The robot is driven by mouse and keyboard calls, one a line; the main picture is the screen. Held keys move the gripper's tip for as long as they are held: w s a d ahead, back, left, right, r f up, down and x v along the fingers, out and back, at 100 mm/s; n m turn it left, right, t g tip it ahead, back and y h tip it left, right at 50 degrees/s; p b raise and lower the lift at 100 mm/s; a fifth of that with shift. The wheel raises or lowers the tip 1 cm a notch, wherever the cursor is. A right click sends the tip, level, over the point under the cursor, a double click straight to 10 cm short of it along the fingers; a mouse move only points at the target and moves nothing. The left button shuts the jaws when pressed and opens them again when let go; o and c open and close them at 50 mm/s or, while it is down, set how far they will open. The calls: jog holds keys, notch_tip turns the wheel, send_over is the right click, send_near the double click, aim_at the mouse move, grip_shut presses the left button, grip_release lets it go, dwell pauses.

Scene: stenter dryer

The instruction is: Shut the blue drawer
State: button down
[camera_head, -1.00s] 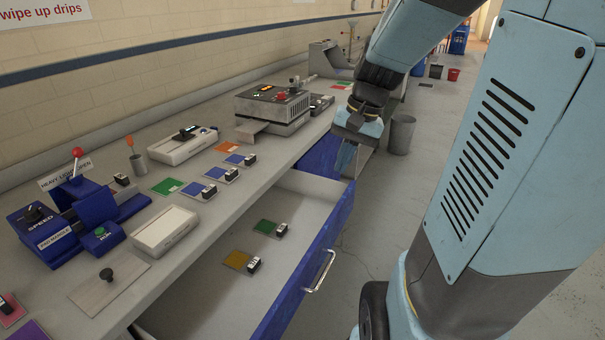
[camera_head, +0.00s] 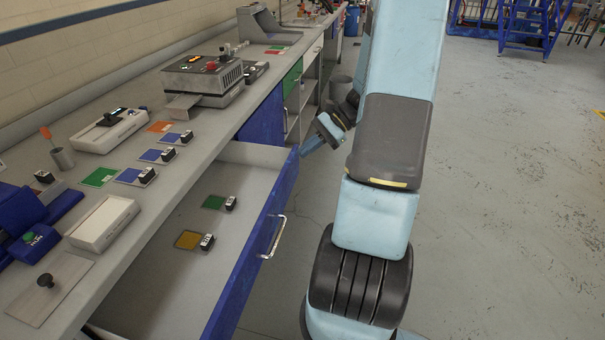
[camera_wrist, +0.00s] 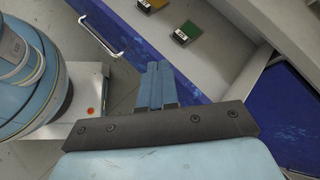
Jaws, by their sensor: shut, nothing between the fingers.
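The blue drawer (camera_head: 258,243) stands pulled out from under the bench, with a silver bar handle (camera_head: 273,237) on its front. Inside lie a green swatch (camera_head: 213,202) and a yellow-brown swatch (camera_head: 188,240), each beside a small black-and-white block. My gripper (camera_head: 306,151) is shut and empty, near the far front corner of the drawer, on the aisle side. In the wrist view my closed fingers (camera_wrist: 157,84) point towards the drawer front (camera_wrist: 150,60), and the handle (camera_wrist: 97,36) shows at upper left. I cannot tell whether the fingertips touch the drawer.
The bench top (camera_head: 215,140) carries a grey machine (camera_head: 203,78), swatches, a white device (camera_head: 103,222) and a blue lever unit (camera_head: 30,212). A blue cabinet front (camera_head: 262,118) lies beyond the drawer. The floor at right is clear.

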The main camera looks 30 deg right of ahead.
jog(key=d+f+m+t+y, duration=0.3)
jog(key=d+f+m+t, duration=0.2)
jog(key=d+f, duration=0.25)
jog(key=m+t+h, duration=0.1)
jog(key=m+t, duration=0.5)
jog(key=m, duration=0.1)
send_near(294, 171)
jog(key=x, duration=0.5)
jog(key=shift+w+a+f, duration=0.1)
jog(key=shift+w, duration=0.1)
jog(key=shift+w+a, duration=0.5)
